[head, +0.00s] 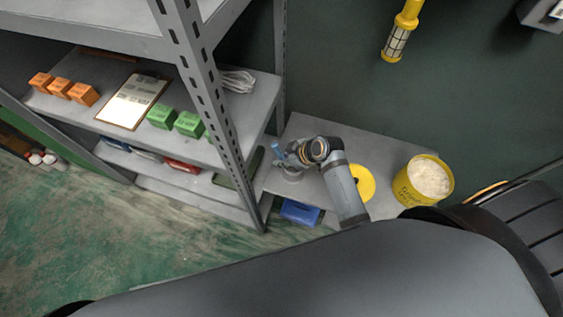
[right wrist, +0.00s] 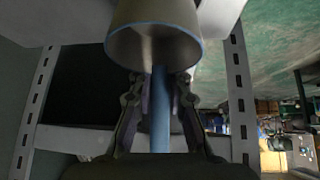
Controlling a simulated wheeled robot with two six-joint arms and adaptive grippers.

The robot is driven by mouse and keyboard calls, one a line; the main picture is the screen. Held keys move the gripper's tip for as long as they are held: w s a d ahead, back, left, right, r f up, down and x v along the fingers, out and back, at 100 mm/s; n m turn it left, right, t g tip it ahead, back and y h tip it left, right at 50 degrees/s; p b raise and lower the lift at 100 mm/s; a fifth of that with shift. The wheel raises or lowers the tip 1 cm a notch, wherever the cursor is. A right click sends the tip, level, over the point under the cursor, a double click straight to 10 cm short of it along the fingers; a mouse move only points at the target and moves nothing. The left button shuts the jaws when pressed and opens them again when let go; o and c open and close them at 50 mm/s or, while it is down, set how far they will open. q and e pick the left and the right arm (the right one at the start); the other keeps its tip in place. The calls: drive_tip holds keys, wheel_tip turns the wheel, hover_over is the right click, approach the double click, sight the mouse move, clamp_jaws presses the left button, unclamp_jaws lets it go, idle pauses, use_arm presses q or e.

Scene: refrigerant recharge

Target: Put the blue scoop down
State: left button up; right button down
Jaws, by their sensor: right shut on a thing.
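The blue scoop (right wrist: 160,115) shows in the right wrist view. Its blue handle runs between the fingers of my right gripper (right wrist: 158,90), and its grey bowl with a blue rim (right wrist: 154,42) is beyond the fingertips. In the head view my right gripper (head: 290,157) is over the left part of the small grey table (head: 380,150), and a short blue piece of the scoop (head: 277,150) shows at its left. The gripper is shut on the handle. I cannot tell whether the scoop touches the table. My left gripper is not in view.
A yellow bucket of white powder (head: 430,178) stands at the table's right, with a yellow disc (head: 362,182) beside my arm. A grey shelf post (head: 212,105) rises left of the table. A blue bin (head: 300,212) is below the front edge.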

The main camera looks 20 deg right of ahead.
sight(282, 169)
wheel_tip(282, 169, down, 3)
drive_tip(key=shift+w+r, duration=0.15)
drive_tip(key=shift+f, duration=0.35)
drive_tip(key=shift+f, duration=0.2)
drive_tip(key=c, duration=1.3)
unclamp_jaws()
